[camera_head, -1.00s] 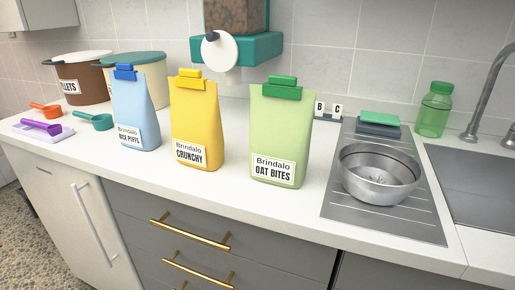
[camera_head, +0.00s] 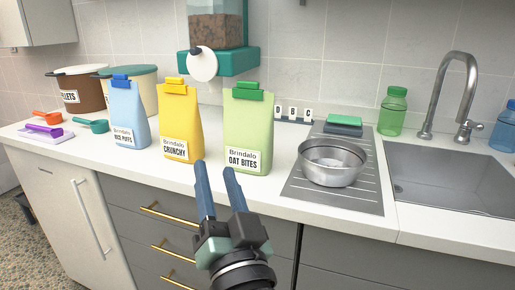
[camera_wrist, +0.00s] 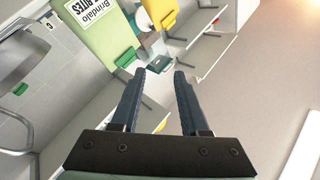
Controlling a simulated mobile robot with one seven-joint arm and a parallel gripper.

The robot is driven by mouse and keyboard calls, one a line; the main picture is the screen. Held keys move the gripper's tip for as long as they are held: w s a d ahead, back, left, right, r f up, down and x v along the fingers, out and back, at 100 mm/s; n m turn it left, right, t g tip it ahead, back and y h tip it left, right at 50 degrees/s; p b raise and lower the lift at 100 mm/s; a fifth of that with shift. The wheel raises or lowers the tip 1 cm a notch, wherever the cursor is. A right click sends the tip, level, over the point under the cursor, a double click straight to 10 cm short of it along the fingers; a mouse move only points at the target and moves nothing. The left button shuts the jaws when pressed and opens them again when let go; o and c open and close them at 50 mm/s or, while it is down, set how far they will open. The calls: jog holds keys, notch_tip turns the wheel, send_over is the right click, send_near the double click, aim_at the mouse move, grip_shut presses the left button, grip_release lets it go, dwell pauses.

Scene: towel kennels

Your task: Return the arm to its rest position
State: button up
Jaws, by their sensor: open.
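My gripper (camera_head: 219,186) is in the lower middle of the head view, in front of the counter edge and drawers. Its two dark blue fingers stand apart with nothing between them. In the wrist view my gripper (camera_wrist: 160,75) also shows open and empty. The green Oat Bites bag (camera_head: 248,130) and the yellow Crunchy bag (camera_head: 181,122) stand upright on the counter beyond the fingers. The gripper appears apart from both bags. The rest of my arm is mostly out of view.
A light blue bag (camera_head: 129,115) stands left of the yellow one. A metal bowl (camera_head: 332,165) sits on the drainboard beside the sink (camera_head: 450,185). Colored scoops (camera_head: 91,126) and lidded tubs (camera_head: 80,91) are at left. Drawers with brass handles (camera_head: 168,214) lie below the counter (camera_head: 215,190).

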jog(key=s+d+r+n+t+h+p, duration=0.15)
jog(key=s+r, duration=0.25)
jog(key=r, duration=0.5)
jog(key=s+d+r+t+h, duration=0.2)
jog(key=s+r+t+h, duration=0.15)
jog(key=r, duration=0.45)
jog(key=s+d+r+n+t+h+p, duration=0.1)
jog(key=s+d+r+t+h, duration=0.1)
jog(key=s+r, duration=0.5)
notch_tip(320, 180, up, 29)
jog(key=w+p, duration=0.2)
jog(key=p, duration=2.5)
jog(key=shift+w+r, duration=0.15)
jog(key=shift+d, duration=0.1)
